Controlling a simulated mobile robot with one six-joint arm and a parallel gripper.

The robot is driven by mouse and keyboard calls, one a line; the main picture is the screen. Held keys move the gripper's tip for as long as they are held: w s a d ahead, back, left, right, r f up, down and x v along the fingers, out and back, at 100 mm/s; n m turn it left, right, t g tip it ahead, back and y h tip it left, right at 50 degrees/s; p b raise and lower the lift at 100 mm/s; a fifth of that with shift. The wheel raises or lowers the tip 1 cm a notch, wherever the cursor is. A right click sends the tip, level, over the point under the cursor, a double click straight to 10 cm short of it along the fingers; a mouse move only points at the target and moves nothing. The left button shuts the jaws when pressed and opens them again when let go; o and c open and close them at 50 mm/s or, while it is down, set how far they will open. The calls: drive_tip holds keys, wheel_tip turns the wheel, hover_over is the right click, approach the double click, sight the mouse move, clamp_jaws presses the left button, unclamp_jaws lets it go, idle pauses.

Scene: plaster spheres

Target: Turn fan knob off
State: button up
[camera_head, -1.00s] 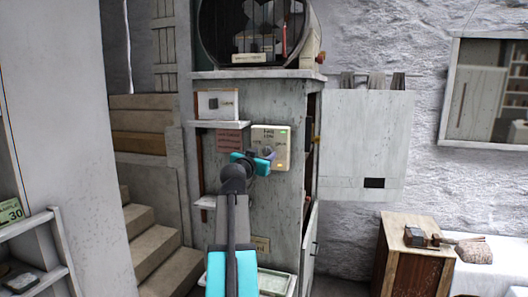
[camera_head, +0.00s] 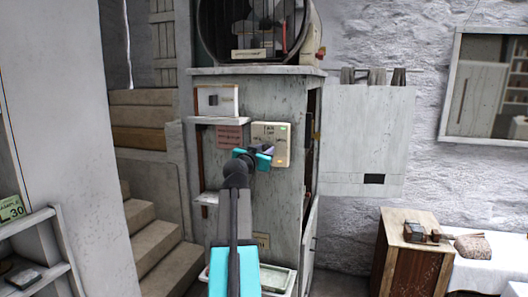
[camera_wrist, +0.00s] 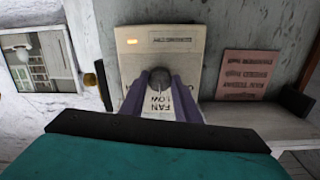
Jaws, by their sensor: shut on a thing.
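The fan control box (camera_head: 271,131) is a cream panel on the front of a grey cabinet. It also fills the upper middle of the wrist view (camera_wrist: 190,58), where a small light glows at one corner and lettering with "FAN" shows. The rounded dark knob (camera_wrist: 160,74) sits at the middle of the box. My gripper (camera_wrist: 160,84) has its two purple fingers shut on the knob, one on each side. In the head view my teal gripper (camera_head: 262,153) is against the lower part of the box and hides the knob.
A large caged fan (camera_head: 255,30) stands on top of the cabinet. Stairs (camera_head: 150,225) rise at the left.

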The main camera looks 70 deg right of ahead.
drive_tip(key=shift+d+r, duration=0.15)
drive_tip(key=shift+d+n+b, duration=0.1)
drive_tip(key=shift+n+b, duration=0.2)
drive_tip(key=shift+b, duration=0.05)
drive_tip(key=n+b, duration=0.2)
drive_tip(key=n, duration=0.2)
drive_tip(key=shift+n, duration=0.3)
drive_tip(key=n, duration=0.3)
drive_tip(key=shift+s+n+b, duration=0.1)
drive_tip(key=shift+n+b, duration=0.2)
drive_tip(key=shift+b, duration=0.1)
drive_tip(key=shift+n, duration=1.7)
drive_tip(key=shift+r, duration=0.1)
drive_tip(key=o, duration=1)
drive_tip(key=shift+s+d, duration=0.1)
drive_tip(key=shift+d, duration=0.1)
drive_tip(key=shift+o, duration=0.2)
drive_tip(key=shift+a, duration=0.15)
